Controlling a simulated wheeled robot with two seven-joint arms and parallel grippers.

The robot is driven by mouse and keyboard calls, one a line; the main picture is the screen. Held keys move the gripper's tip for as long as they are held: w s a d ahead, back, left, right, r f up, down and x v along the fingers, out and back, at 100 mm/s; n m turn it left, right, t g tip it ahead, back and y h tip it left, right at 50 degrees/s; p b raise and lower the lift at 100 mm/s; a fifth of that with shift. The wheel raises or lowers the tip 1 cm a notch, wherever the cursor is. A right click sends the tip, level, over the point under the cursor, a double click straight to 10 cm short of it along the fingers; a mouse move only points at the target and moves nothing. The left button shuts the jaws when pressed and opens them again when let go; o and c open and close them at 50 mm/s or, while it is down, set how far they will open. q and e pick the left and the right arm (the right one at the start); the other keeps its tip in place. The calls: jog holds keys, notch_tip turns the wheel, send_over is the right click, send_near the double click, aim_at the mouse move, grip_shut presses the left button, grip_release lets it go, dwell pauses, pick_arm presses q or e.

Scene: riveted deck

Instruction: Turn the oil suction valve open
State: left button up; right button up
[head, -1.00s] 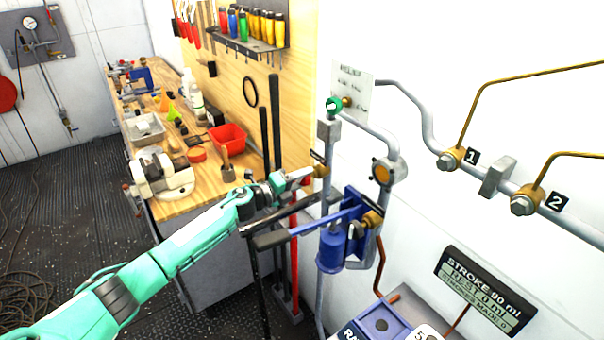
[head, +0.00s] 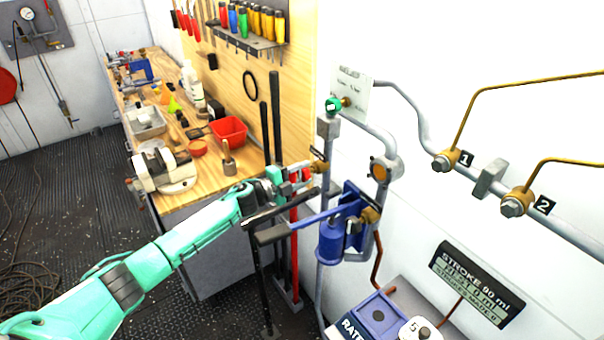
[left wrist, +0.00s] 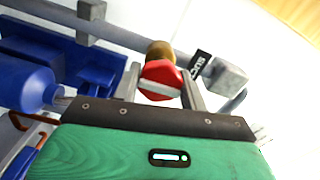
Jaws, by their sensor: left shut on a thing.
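The oil suction valve's red handle (left wrist: 160,82) shows in the left wrist view, in front of a brass body (left wrist: 160,50) and beside a black tag reading "SUCT" (left wrist: 199,65). My left gripper (left wrist: 164,88) has one finger on each side of the handle and is shut on it. In the head view my left gripper (head: 300,174) is at the brass valve body (head: 319,166) on the vertical grey pipe, with red showing at its fingers. The fingers partly hide the handle. My right gripper is not in view.
A blue hand pump (head: 333,240) and its lever (head: 310,222) sit just below my left gripper. A workbench (head: 215,180) with tools stands behind my left arm. A display (head: 470,285) hangs at lower right.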

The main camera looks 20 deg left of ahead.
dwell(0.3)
pick_arm(q)
jog(key=o, duration=1)
jog(key=shift+a, duration=0.1)
jog(key=shift+s+f, duration=0.1)
jog(key=shift+s, duration=0.05)
jog(key=shift+s+a, duration=0.2)
jog(key=shift+a, duration=0.05)
jog(key=b+v, duration=0.5)
jog(key=v, duration=0.8)
